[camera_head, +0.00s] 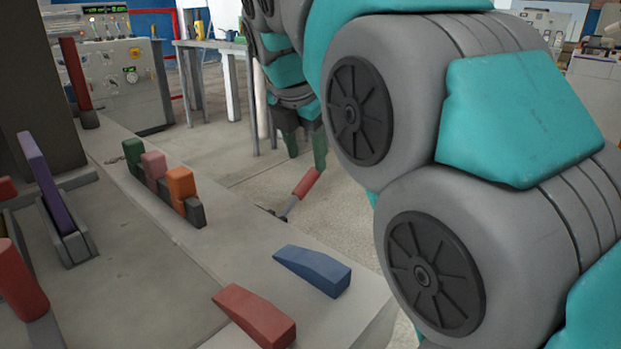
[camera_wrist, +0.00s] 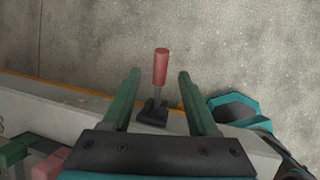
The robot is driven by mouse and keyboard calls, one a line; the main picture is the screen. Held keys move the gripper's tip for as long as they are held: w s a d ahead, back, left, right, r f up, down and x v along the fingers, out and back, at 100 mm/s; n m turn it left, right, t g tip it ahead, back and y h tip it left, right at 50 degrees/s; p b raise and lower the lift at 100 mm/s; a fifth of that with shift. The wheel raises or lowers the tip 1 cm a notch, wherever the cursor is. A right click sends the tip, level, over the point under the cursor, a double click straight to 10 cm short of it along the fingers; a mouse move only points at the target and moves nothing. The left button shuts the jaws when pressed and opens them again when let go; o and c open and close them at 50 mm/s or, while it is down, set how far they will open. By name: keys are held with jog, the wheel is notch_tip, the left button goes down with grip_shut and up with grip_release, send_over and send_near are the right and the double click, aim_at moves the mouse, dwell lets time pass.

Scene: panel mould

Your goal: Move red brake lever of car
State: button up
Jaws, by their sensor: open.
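The red brake lever (camera_head: 306,183) has a red cylindrical grip on a thin grey shaft and leans up and to the right from the panel's far side edge in the head view. In the wrist view the red grip (camera_wrist: 160,66) lies between the lines of my two fingers, with its dark base (camera_wrist: 153,112) below. My gripper (camera_head: 306,160) has green fingers and is open and empty, with its fingertips just above the top of the red grip. It also shows in the wrist view (camera_wrist: 160,78). Whether the fingers touch the grip cannot be told.
The grey panel (camera_head: 130,235) carries a row of green, pink and orange blocks (camera_head: 165,180), a purple lever (camera_head: 45,185), a blue wedge (camera_head: 313,268) and a red wedge (camera_head: 255,314). A thin red post (camera_head: 75,80) stands farther back. The floor beyond the lever is clear.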

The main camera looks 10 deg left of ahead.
aim_at(309, 175)
jog(key=x, duration=0.7)
jog(key=shift+f, duration=0.15)
jog(key=shift+c, duration=0.2)
grip_shut()
dwell(1.0)
